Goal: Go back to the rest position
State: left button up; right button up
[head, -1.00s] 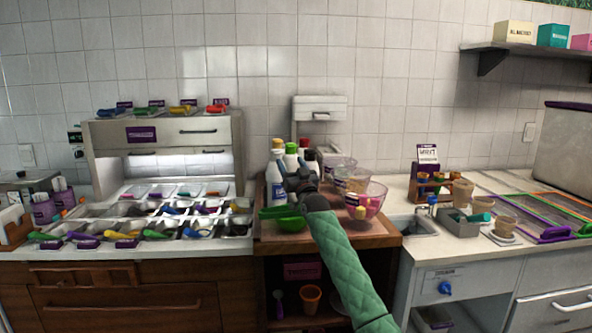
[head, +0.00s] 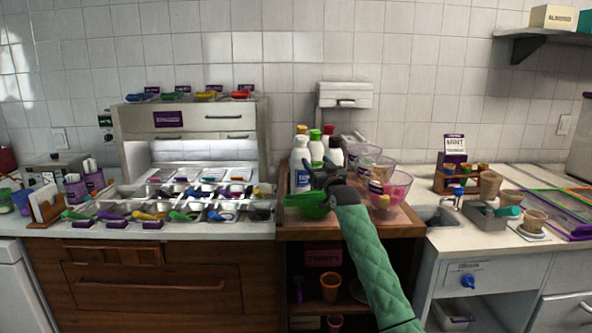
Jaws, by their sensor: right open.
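My right arm, in a green quilted sleeve, comes in from the bottom right of the head view. My right gripper (head: 322,178) is dark and open. It shows in front of the bottles, just above the green bowl (head: 306,204) on the wooden stand, and I see nothing held in it. Whether it touches the bowl cannot be told. My left gripper and left arm are out of view.
Bottles (head: 316,148) and clear cups with a pink-filled bowl (head: 390,192) crowd the wooden stand (head: 408,228). A topping station (head: 187,125) with several trays and scoops is on the left. A sink (head: 436,214) and a grey caddy (head: 484,217) are on the right.

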jog(key=s+n+g+h, duration=0.1)
jog(key=s+g+h, duration=0.3)
jog(key=s, duration=0.9)
pick_arm(q)
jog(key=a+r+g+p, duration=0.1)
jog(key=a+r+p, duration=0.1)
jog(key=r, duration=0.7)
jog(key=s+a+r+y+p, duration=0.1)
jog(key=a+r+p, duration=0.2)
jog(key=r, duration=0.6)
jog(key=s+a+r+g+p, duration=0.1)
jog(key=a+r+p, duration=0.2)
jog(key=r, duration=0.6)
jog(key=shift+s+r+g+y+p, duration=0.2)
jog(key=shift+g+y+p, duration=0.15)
jog(key=shift+p, duration=0.55)
pick_arm(e)
jog(key=s+d+f+g, duration=0.1)
jog(key=s+f+g, duration=0.3)
jog(key=s+f, duration=0.9)
jog(key=s+d+f+m+g+h, duration=0.1)
jog(key=s+f+g, duration=0.4)
jog(key=s+f, duration=0.9)
jog(key=s+d+f+m+g, duration=0.1)
jog(key=s+f+g, duration=0.3)
jog(key=s+f, duration=1)
jog(key=s+d, duration=0.1)
jog(key=s, duration=1.9)
jog(key=shift+s+g+h, duration=0.15)
jog(key=shift+g+h, duration=0.25)
